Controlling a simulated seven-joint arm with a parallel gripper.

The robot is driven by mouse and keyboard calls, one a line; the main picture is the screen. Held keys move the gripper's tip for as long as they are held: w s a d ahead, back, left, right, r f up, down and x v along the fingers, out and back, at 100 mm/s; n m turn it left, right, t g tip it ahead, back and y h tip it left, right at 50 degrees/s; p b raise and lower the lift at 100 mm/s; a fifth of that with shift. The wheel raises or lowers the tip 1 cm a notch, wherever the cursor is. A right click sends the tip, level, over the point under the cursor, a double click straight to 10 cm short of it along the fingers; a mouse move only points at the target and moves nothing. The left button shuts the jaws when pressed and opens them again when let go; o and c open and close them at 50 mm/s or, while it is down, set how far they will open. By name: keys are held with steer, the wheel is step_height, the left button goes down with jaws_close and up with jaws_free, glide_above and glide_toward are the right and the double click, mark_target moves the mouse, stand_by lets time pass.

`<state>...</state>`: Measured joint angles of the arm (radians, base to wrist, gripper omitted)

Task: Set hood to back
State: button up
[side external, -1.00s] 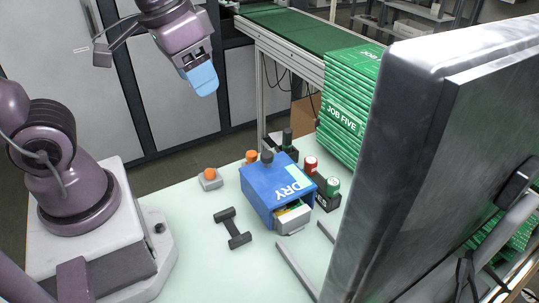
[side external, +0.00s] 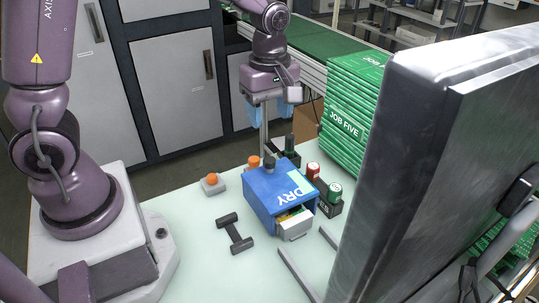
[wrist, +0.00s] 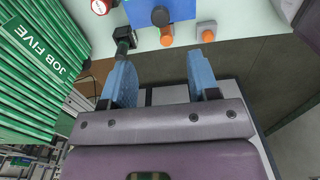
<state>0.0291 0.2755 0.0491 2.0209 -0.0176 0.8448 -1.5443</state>
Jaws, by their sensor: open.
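No part is marked as a hood, so I cannot tell which thing it is. A blue box (side external: 262,195) lettered DRY stands on the pale table with a dark knob (side external: 269,163) on top and a grey drawer (side external: 295,226) pulled partly out at its front. Part of the box also shows at the top of the wrist view (wrist: 178,8). A large grey panel (side external: 400,170) stands upright at the right. My gripper (side external: 270,112) has its blue fingers wide apart and empty, above and behind the box. The fingers also show in the wrist view (wrist: 160,78).
An orange button on a grey block (side external: 213,184) and a dark dumbbell-shaped piece (side external: 234,232) lie left of the box. A black holder (side external: 328,207) with red- and green-capped bottles stands right. Green JOB FIVE stacks (side external: 350,110) rise behind.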

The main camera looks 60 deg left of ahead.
mark_target(269, 159)
step_height(269, 159, down, 11)
stand_by(0.3)
jaws_close()
steer(key=d, duration=1.7)
steer(key=shift+d, duration=0.35)
